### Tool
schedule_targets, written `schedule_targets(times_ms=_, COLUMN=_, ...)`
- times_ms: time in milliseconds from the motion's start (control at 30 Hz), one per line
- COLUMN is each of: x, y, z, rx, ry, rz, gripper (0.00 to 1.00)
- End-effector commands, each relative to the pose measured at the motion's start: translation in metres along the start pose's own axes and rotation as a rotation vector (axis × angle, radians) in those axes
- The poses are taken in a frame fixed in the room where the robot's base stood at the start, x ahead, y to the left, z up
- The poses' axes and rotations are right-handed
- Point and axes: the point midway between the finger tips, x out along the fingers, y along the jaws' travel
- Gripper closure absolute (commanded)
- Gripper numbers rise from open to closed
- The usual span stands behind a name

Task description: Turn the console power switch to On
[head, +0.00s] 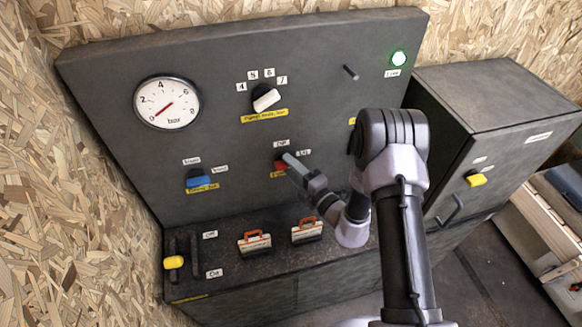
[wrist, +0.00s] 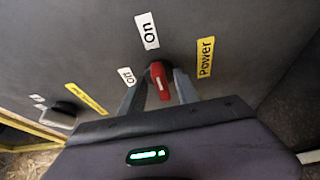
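The red power switch (head: 279,164) is on the dark sloping console panel, with small labels above it and to its right. In the wrist view the red switch (wrist: 160,82) has a white mark on its handle, an Off label (wrist: 127,76), an On label (wrist: 147,30) and a yellow Power label (wrist: 205,58). Which label the handle points at is unclear. My gripper (wrist: 161,76) has one finger on each side of the switch, with small gaps visible. In the head view my gripper (head: 287,162) partly covers the switch.
A blue knob (head: 201,182), a black-and-white knob (head: 266,98) and a gauge (head: 167,103) share the panel. A green lamp (head: 399,58) glows at upper right. A peg (head: 350,72) sticks out. Orange-handled switches (head: 255,243) and a yellow-ended lever (head: 174,262) are below.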

Motion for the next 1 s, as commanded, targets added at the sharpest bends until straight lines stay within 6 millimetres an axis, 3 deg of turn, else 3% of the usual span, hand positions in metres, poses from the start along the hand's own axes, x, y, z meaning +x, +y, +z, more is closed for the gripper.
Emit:
schedule_targets(times_ms=267, x=-0.012, y=-0.001, z=0.000, rx=0.002, ry=-0.001, rz=-0.003, gripper=0.62)
schedule_targets(times_ms=367, x=-0.032, y=-0.001, z=0.001, rx=0.004, ry=-0.004, rz=-0.004, gripper=0.62)
schedule_targets(times_ms=733, x=-0.143, y=0.000, z=0.002, rx=0.004, ry=-0.006, rz=-0.002, gripper=0.62)
schedule_targets(times_ms=867, x=-0.166, y=0.000, z=0.001, rx=0.002, ry=-0.005, rz=-0.001, gripper=0.62)
schedule_targets(times_ms=1000, x=-0.174, y=0.000, z=0.000, rx=0.001, ry=0.000, rz=0.000, gripper=0.62)
